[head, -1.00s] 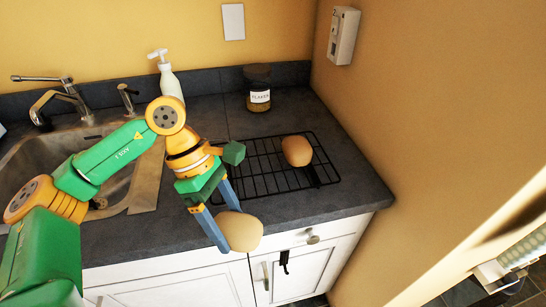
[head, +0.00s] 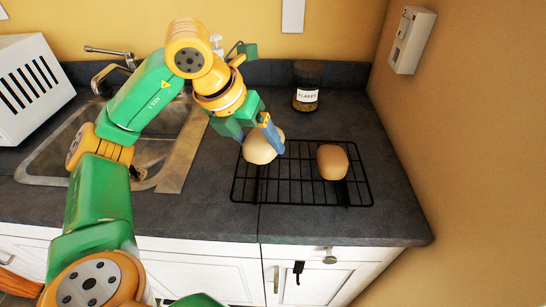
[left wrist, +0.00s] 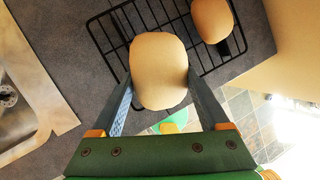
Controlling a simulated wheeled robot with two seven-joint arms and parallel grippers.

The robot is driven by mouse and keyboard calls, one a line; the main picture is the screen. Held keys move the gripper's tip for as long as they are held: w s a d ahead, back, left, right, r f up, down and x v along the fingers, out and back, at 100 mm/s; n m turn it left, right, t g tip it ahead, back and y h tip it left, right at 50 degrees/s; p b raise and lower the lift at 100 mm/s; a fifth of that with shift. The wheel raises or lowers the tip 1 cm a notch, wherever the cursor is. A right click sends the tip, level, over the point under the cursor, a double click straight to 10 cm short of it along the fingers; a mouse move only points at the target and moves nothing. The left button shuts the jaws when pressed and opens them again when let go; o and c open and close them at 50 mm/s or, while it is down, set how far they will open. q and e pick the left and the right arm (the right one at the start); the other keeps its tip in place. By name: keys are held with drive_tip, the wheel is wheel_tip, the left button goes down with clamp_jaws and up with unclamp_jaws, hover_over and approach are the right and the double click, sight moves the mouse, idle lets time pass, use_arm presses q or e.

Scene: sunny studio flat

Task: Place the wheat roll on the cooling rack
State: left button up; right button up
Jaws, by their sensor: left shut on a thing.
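The wheat roll (head: 260,151), pale tan and rounded, is held between the fingers of my left gripper (head: 264,140). In the left wrist view the roll (left wrist: 158,72) sits between the two blue fingers of the gripper (left wrist: 160,84). The black wire cooling rack (head: 285,192) lies on the dark counter. The held roll overlaps the rack's back left part in the head view; whether it touches the wires I cannot tell. My right gripper is out of view.
A second, browner roll (head: 333,162) rests on the rack's right half. A labelled jar (head: 307,86) stands behind the rack. The sink (head: 66,150) is at left, the wall (head: 420,150) at right. The rack's front left is bare.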

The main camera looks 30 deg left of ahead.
sight(266, 146)
use_arm(q)
drive_tip(key=w+f, duration=0.1)
drive_tip(key=f, duration=0.1)
drive_tip(key=w+a+f, duration=0.1)
drive_tip(key=w+f, duration=0.1)
drive_tip(key=shift+w+f, duration=0.15)
drive_tip(key=shift+w, duration=0.05)
wheel_tip(266, 146, down, 3)
drive_tip(key=shift+w+r+p, duration=0.1)
drive_tip(key=shift+w+p, duration=0.05)
drive_tip(key=shift+p, duration=0.35)
drive_tip(key=shift+f, duration=0.5)
drive_tip(key=shift+f, duration=0.1)
drive_tip(key=o, duration=1.2)
drive_tip(key=shift+o, duration=0.2)
drive_tip(key=shift+a+r, duration=0.1)
drive_tip(key=shift+r, duration=0.4)
drive_tip(key=v, duration=1.1)
drive_tip(key=shift+r, duration=0.15)
